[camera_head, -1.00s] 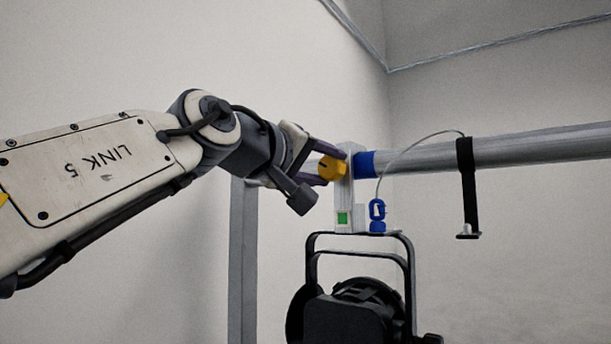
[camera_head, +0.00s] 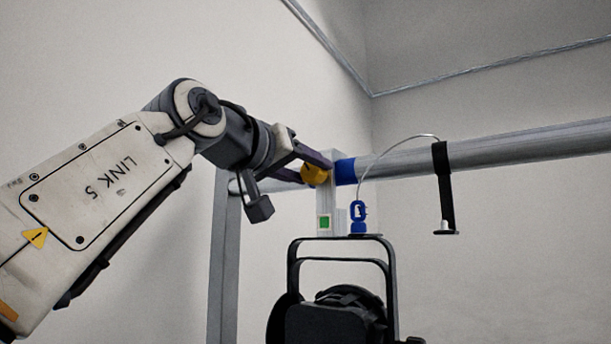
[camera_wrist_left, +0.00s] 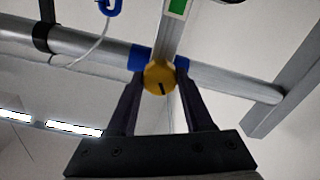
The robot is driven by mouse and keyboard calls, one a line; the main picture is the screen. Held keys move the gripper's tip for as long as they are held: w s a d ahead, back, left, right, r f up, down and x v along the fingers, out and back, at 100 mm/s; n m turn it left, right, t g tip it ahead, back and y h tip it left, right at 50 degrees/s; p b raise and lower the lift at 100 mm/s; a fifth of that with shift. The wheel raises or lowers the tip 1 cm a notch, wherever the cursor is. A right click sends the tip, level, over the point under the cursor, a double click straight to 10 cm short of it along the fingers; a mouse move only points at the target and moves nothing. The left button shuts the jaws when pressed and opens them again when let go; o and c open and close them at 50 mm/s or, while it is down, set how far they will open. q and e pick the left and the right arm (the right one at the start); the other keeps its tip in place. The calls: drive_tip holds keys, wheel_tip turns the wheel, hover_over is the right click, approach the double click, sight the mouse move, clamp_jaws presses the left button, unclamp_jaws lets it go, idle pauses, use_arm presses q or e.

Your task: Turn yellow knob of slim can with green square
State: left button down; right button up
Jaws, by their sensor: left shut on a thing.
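The slim can (camera_head: 335,316) is a dark lamp with a black yoke, hanging below a grey pipe. A green square (camera_head: 324,222) marks its pale clamp (camera_head: 327,195), and shows at the top of the left wrist view (camera_wrist_left: 177,6). The yellow knob (camera_head: 314,174) sits on the clamp's side near the pipe. In the left wrist view the knob (camera_wrist_left: 158,77) has a dark line on its face. My left gripper (camera_wrist_left: 160,76) is shut on the knob, one finger on each side. My right gripper is in neither view.
The grey pipe (camera_head: 490,144) runs to the right, with a blue band (camera_head: 345,171) beside the clamp. A blue clip (camera_head: 358,214) holds a thin safety cable. A black strap (camera_head: 443,185) hangs from the pipe. A grey upright post (camera_head: 224,265) stands left of the lamp.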

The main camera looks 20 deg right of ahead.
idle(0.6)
use_arm(q)
drive_tip(key=shift+c, duration=1.5)
unclamp_jaws()
drive_tip(key=b+v, duration=0.4)
drive_tip(key=v, duration=0.6)
drive_tip(key=shift+s+a, duration=0.2)
